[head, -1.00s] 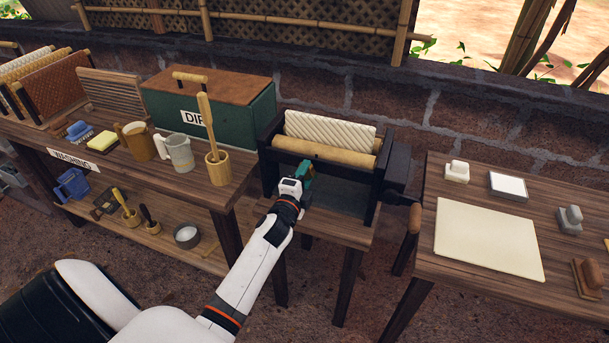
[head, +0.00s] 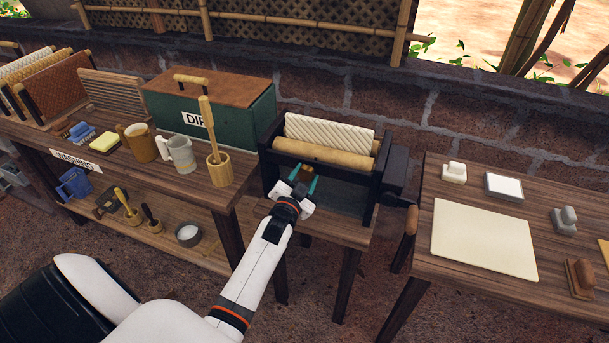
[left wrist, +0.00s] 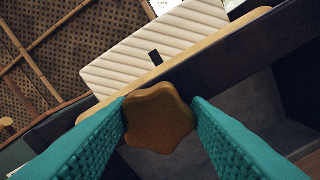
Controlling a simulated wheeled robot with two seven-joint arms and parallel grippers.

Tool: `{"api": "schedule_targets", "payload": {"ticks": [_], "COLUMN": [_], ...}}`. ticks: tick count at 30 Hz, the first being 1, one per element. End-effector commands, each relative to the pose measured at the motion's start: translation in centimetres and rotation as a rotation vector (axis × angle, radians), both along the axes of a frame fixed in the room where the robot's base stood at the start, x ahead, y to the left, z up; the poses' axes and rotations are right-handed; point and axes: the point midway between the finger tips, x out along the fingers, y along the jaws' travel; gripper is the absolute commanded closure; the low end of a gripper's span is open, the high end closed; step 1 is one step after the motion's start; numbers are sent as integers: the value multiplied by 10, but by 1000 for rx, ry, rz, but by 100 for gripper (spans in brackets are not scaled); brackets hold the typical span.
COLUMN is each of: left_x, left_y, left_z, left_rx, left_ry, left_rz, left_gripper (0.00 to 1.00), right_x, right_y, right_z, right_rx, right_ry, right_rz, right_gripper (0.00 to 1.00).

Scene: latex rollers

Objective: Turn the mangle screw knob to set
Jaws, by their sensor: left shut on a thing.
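The mangle (head: 377,190) is a dark frame with a white ribbed roller (head: 328,130) above a tan roller (head: 322,153). Its screw knob (left wrist: 158,118) is a brown, lobed, star-like knob on the front side. In the head view a small part of the knob (head: 307,169) shows between my fingers. My left gripper (head: 304,176) reaches it from the front, with its teal fingers on opposite sides. In the left wrist view the left gripper (left wrist: 160,112) is shut on the knob, which covers what lies behind it. My right gripper is not in view.
The crank with a wooden handle (head: 411,220) hangs at the mangle's right side. A table with a cream sheet (head: 484,238) stands to the right. To the left, a bench holds a green box (head: 245,118), mugs and a wooden pestle in a cup (head: 220,170).

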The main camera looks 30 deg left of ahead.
Motion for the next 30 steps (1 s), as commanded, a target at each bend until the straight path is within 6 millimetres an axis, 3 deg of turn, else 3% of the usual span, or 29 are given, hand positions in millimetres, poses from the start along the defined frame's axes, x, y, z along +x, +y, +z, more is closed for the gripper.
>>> {"api": "schedule_targets", "payload": {"ticks": [15, 30], "left_x": [0, -1], "left_y": [1, 1], "left_z": [1, 0], "left_rx": [-399, -524], "left_ry": [-95, -124], "left_rz": [0, 1], "left_gripper": [79, 79], "right_x": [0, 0], "right_y": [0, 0], "right_z": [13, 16], "right_rx": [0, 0], "right_ry": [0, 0], "right_rz": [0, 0], "right_gripper": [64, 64]}}
